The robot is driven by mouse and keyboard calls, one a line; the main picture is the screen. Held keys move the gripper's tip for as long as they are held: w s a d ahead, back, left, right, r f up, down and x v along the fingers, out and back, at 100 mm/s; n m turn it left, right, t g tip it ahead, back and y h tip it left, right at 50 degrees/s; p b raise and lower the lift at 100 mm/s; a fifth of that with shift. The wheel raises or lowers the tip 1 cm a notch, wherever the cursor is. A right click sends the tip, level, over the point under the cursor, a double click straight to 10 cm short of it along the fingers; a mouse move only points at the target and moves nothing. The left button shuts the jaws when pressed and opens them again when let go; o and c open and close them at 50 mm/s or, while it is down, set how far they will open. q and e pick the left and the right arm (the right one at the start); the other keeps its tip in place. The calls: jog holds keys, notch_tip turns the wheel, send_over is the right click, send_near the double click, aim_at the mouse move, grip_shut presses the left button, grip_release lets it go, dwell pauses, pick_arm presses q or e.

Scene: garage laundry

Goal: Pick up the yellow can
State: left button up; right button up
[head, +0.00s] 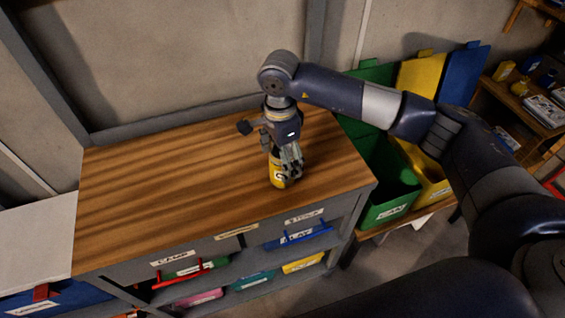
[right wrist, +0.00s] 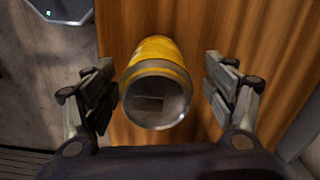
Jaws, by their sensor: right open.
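The yellow can (head: 277,179) stands on the wooden top of the cabinet, near its front right part. In the head view my right gripper (head: 288,160) is right at the can and hides part of it. In the right wrist view the can (right wrist: 158,75) lies between the two open fingers of the right gripper (right wrist: 161,92), with a gap on each side. Its silver end faces the camera. My left gripper is not in view.
The wooden cabinet top (head: 150,190) is otherwise clear. Labelled drawers and bins sit below its front edge. A green bin (head: 388,208) and a yellow bin (head: 432,188) stand to the right. A white surface (head: 40,240) adjoins on the left.

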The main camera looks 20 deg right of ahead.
jog(key=f+p, duration=0.1)
jog(key=f, duration=0.2)
jog(key=f+p, duration=0.1)
jog(key=shift+s+f+p, duration=0.3)
jog(key=shift+f, duration=0.1)
jog(key=shift+w+f, duration=0.1)
jog(key=shift+f, duration=0.2)
jog(key=c, duration=0.8)
